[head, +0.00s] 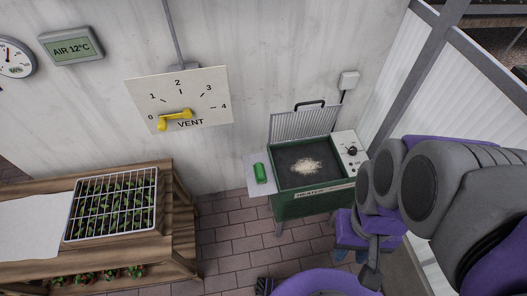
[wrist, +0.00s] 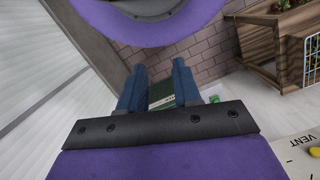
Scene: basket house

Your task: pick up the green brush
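The green brush (head: 261,173) lies on a pale side shelf (head: 256,188) at the left of the green heater box (head: 300,205) in the head view. In the wrist view a small green piece (wrist: 214,98), likely the brush, shows just right of my right finger, partly hidden by the dark gripper bar. My gripper (wrist: 159,68) has two dark blue fingers standing apart with nothing held between them. In the head view my gripper (head: 352,256) is low at the right, in front of the heater and apart from the brush; its fingertips are mostly hidden.
The heater's mesh lid (head: 303,123) stands raised, with pale shavings (head: 306,166) inside and a knob panel (head: 350,151) at the right. A wooden bench (head: 180,215) with a seedling tray (head: 112,203) stands left. A vent dial (head: 180,98) is on the wall. Brick floor (head: 228,240) lies clear between bench and heater.

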